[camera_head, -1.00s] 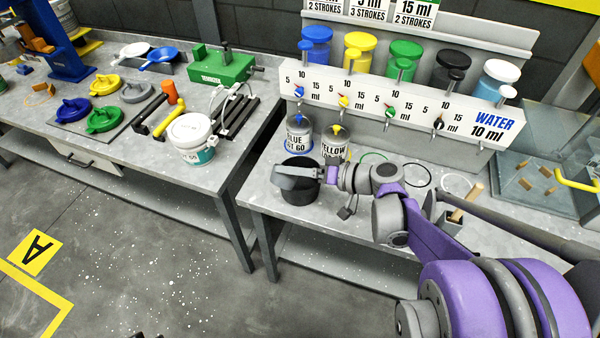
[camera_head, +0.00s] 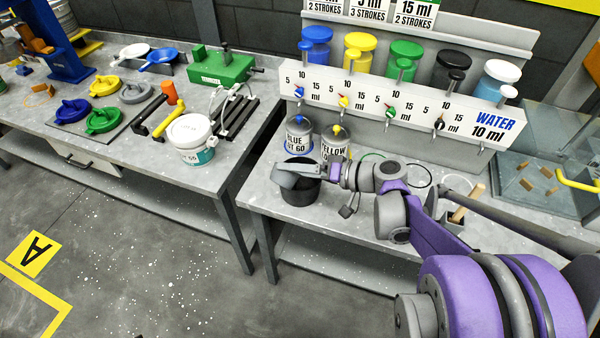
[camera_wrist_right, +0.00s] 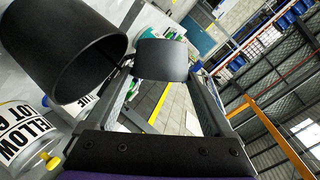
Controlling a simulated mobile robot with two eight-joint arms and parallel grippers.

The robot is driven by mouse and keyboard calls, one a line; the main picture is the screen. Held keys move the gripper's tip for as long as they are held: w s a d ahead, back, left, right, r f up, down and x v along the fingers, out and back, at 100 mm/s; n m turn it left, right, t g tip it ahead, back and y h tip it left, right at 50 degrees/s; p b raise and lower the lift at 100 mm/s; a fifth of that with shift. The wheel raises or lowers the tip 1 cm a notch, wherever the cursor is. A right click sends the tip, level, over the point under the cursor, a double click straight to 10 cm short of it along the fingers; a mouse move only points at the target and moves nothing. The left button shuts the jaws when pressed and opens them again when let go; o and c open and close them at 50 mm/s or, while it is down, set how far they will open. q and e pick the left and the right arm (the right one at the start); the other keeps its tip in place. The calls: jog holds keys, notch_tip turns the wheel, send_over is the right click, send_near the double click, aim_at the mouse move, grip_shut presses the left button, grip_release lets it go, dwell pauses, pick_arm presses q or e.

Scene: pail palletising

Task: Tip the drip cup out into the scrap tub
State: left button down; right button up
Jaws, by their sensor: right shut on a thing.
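My right gripper (camera_head: 298,169) is over the black scrap tub (camera_head: 300,193) on the right bench. In the right wrist view its two fingers (camera_wrist_right: 160,85) are shut on the small dark drip cup (camera_wrist_right: 161,60). The wrist view is rolled well over, and the tub (camera_wrist_right: 70,50) stands close beside the cup there, with its open mouth showing. In the head view the gripper hides part of the tub's mouth, and I cannot make out the cup clearly. Whether anything is running out of the cup does not show. My left gripper is not in view.
A blue-labelled pot (camera_head: 298,137) and a yellow-labelled pot (camera_head: 334,143) stand just behind the tub, under the dispenser panel (camera_head: 400,105). A white pail (camera_head: 190,138) stands on the left bench. A gap separates the two benches.

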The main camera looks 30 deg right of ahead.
jog(key=shift+w+d+r+m+y+b, duration=0.15)
jog(key=shift+d+m+y+b, duration=0.15)
jog(key=shift+m+y+b, duration=0.25)
jog(key=shift+w+d+m+y+b, duration=0.15)
jog(key=shift+d+m+y+b, duration=0.15)
jog(key=shift+m+b, duration=0.45)
dwell(1.9)
jog(key=shift+w+d+m+y, duration=0.4)
jog(key=shift+d+m+y, duration=0.05)
jog(key=shift+d+m, duration=0.4)
dwell(0.4)
